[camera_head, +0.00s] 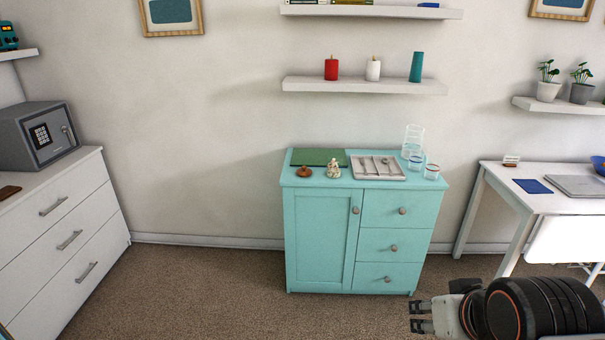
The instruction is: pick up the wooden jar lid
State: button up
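A small round brown wooden piece with a raised knob, which looks like the wooden jar lid (304,172), lies on the top of the turquoise cabinet (322,230), near its front left corner. My gripper (414,317) is low at the bottom right, in front of the cabinet and well apart from the lid. Its two fingers are spread with a gap between them, and nothing shows in the gap.
A small cream figurine (333,169) stands just right of the lid, with a green mat (318,156) behind. A wall shelf (364,86) hangs above. Carpet (210,285) left of the cabinet is clear.

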aim_at(304, 171)
jog(key=i+u, duration=0.15)
jog(key=i, duration=0.45)
jog(key=i+u, duration=0.15)
jog(key=i, duration=0.45)
jog(key=i+l+u, duration=0.15)
jog(key=i, duration=0.45)
jog(key=i+l+u, duration=0.15)
jog(key=i, duration=0.4)
